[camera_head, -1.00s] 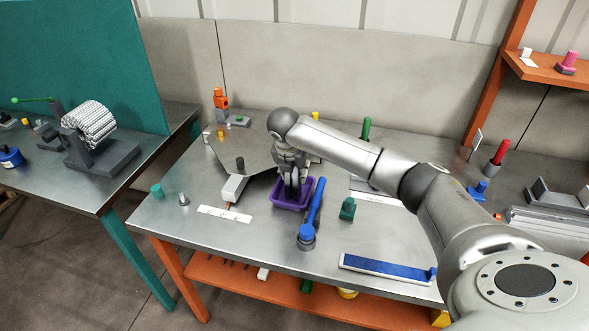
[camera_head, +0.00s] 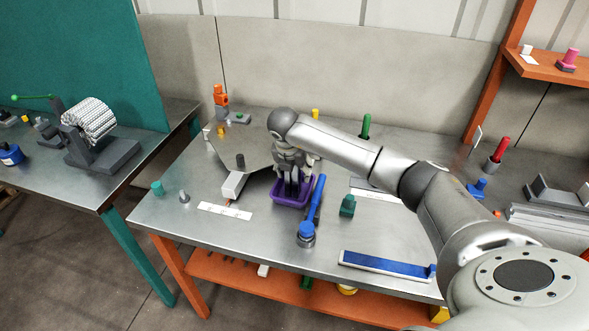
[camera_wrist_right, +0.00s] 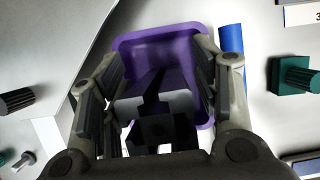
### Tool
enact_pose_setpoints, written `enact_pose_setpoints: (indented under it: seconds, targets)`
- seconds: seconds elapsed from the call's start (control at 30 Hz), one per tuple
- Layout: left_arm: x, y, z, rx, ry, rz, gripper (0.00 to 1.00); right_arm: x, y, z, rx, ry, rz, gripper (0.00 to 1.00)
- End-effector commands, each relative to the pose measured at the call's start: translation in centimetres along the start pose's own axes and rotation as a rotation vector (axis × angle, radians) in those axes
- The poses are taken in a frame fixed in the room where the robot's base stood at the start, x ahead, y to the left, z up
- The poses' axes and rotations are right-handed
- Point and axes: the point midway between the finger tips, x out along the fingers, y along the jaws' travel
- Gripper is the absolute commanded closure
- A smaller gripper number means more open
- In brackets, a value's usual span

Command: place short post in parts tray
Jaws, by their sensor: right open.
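The purple parts tray (camera_head: 289,203) stands near the middle of the table; it also shows in the right wrist view (camera_wrist_right: 158,42). My right gripper (camera_head: 292,188) points down over the tray, with its fingers at or inside the rim. In the right wrist view my right gripper (camera_wrist_right: 163,95) is open, with the fingers apart on both sides. A dark piece (camera_wrist_right: 163,85) with a pale grey part lies between and below the fingers, within the tray outline. It may be the short post; shadow and the gripper hide its shape. My left gripper is not in view.
A blue tool (camera_head: 315,205) stands close to the tray's right side. A green block (camera_head: 347,207) is further right. A grey block (camera_head: 233,187) and a white label strip (camera_head: 224,211) lie to the left.

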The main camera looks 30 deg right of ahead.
Motion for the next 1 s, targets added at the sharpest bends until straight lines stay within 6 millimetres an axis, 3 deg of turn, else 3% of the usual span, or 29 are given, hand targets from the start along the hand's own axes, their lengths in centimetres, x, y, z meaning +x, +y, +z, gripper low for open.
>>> enact_pose_setpoints:
  seconds: [0.53, 0.7, 1.0]
  targets:
    - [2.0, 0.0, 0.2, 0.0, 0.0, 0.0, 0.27, -10.2, 0.1, 0.1, 0.0, -0.003, 0.004, 0.43]
    - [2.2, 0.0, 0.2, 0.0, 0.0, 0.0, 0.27, -11.8, 0.0, 0.0, 0.0, -0.001, 0.002, 0.43]
    - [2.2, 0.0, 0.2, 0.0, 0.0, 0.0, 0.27, -12.1, 0.0, 0.0, 0.0, 0.0, 0.0, 0.43]
